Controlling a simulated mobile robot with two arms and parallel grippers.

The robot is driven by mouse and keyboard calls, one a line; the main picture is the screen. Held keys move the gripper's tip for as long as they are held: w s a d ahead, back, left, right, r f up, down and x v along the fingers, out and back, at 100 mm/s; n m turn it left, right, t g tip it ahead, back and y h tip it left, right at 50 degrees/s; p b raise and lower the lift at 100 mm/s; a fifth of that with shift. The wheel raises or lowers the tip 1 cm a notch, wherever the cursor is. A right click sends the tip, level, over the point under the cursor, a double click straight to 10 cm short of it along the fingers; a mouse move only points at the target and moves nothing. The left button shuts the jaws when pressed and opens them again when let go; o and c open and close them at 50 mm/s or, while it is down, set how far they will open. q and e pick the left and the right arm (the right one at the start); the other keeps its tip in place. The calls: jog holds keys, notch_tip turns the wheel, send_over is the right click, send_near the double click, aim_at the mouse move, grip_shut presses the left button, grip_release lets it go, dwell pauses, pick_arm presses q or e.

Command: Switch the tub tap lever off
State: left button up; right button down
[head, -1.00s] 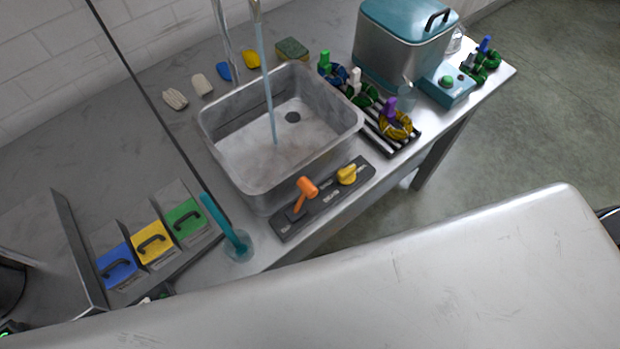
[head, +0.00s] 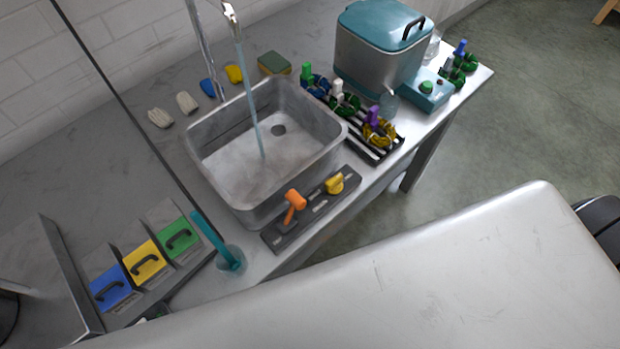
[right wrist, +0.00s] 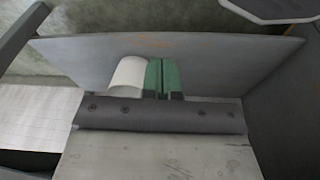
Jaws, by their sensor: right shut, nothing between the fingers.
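The orange tap lever (head: 294,201) stands tilted up from a dark panel (head: 287,236) on the front side of the metal tub (head: 239,206). A yellow knob (head: 336,184) sits on the same panel, to the right of the lever. Water runs from the tap spout (head: 230,12) in a thin stream (head: 254,105) into the tub. The panel's lettering is too small to read. In the right wrist view, my right gripper (right wrist: 162,76) shows green fingers shut together, with nothing between them. The lever is not visible there. I cannot make out my left gripper in either view.
A teal stick in a glass (head: 229,258) stands left of the lever. Beyond are a rack of skeins (head: 384,151) and a teal-lidded machine (head: 375,62). Blue, yellow and green bins (head: 146,262) are at left. A large pale surface (head: 430,270) fills the foreground.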

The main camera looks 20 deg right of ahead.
jog(key=w+r+t+p, duration=0.15)
jog(key=w+r, duration=0.25)
jog(key=r, duration=0.9)
jog(key=w+r+t, duration=0.3)
jog(key=w+r, duration=0.1)
jog(key=r, duration=0.8)
jog(key=w+r+t+p, duration=0.15)
jog(key=w+r, duration=0.35)
jog(key=r, duration=0.8)
jog(key=w+a+r+n+t+y, duration=0.4)
jog(key=w+a+r+n+t, duration=0.1)
jog(key=w+r+n+t, duration=0.5)
jog(key=a+r+n+g+y, duration=0.3)
jog(key=a+n+g+y, duration=0.15)
jog(key=n+y, duration=0.35)
jog(key=a+r+n+g+y, duration=0.25)
jog(key=n+g+y, duration=0.35)
jog(key=n, duration=0.4)
jog(key=s+d+f+n+g+h, duration=0.3)
jog(key=d+f+n+g+h, duration=0.5)
jog(key=d+g, duration=0.4)
jog(key=shift+s+d+f+n+h+b, duration=0.25)
jog(key=shift+s+n+h+b, duration=0.15)
jog(key=shift+n+h, duration=0.3)
